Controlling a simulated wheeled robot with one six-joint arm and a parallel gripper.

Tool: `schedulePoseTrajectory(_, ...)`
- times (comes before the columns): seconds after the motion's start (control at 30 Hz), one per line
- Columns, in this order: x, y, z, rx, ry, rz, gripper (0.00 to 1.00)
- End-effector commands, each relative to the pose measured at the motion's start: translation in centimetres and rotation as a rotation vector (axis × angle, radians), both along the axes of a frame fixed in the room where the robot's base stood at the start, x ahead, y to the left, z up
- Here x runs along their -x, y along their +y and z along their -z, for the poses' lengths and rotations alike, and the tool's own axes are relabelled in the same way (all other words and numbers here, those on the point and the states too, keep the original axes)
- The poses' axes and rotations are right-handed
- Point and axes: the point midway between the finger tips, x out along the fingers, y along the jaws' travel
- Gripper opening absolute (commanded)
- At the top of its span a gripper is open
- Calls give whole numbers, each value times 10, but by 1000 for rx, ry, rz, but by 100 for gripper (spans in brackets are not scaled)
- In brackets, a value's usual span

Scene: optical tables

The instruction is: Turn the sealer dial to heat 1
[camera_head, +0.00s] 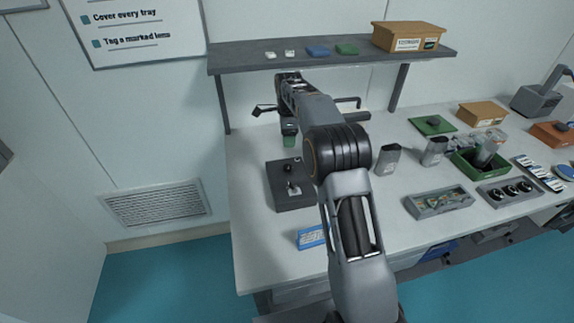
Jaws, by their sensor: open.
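A dark grey box (287,199), which looks like the sealer, sits on the left part of the white table. A small dial with a pale pointer (293,189) is on its top face, and a second small dark part is near its back edge. The dial's marks are too small to read. My arm reaches up from the bottom over the table, to the right of the box, and bends back left. My gripper (289,138) is open beyond the back edge of the box, apart from the dial. Its fingers are small and hard to make out.
A blue-and-white card (312,237) lies at the table's front edge. A grey shelf (240,62) with a cardboard box (408,37) spans the back. Containers (387,160) and trays (440,202) fill the right side. White table left of the sealer is clear.

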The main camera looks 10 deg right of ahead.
Motion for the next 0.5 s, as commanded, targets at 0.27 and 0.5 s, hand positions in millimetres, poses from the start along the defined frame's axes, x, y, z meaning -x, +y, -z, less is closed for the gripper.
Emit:
schedulePoseTrajectory(0.27,-5,1,32,0,13,48,61)
schedulePoseTrajectory(0.5,-5,1,78,0,13,46,61)
